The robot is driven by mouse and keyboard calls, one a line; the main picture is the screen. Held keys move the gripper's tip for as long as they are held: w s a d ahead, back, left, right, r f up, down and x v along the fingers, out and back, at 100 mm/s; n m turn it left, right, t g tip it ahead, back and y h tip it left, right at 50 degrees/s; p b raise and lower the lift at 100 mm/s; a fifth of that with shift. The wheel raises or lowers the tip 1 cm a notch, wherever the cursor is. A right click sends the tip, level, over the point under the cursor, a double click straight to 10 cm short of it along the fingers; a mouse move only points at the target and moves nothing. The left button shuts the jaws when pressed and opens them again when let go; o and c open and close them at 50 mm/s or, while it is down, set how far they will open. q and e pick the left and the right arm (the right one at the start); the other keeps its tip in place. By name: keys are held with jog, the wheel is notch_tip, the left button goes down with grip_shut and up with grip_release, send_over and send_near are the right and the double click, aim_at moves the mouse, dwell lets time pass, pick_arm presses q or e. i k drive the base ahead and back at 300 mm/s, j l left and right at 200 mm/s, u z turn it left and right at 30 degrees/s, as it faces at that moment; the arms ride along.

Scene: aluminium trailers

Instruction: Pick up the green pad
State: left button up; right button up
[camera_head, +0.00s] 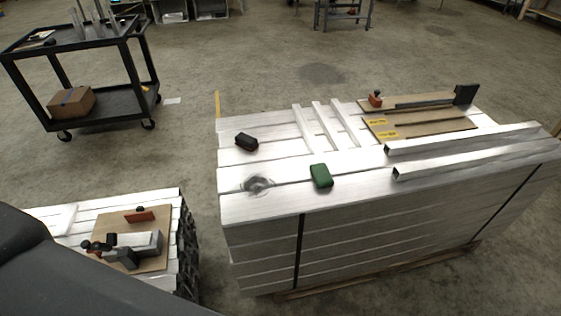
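The green pad (320,176) is a small dark green block with rounded edges. It lies on the silvery top of the large aluminium stack (285,202), near its front edge and left of its middle. Nothing touches or covers it. Neither of my grippers shows in the head view. A dark rounded part at the lower left, probably mine, hides some of the floor and the smaller stack.
A black pad (246,142) lies behind the green one. Long aluminium bars (465,160) and wooden boards (425,124) lie to its right. A smaller stack (165,204) carries a board with tools. A black cart (100,119) stands back left. Floor separates the stacks.

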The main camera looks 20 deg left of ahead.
aim_at(321, 174)
jog(key=i+u, duration=0.55)
jog(key=u, duration=0.2)
jog(key=i+l+u, duration=0.2)
jog(key=u, duration=0.15)
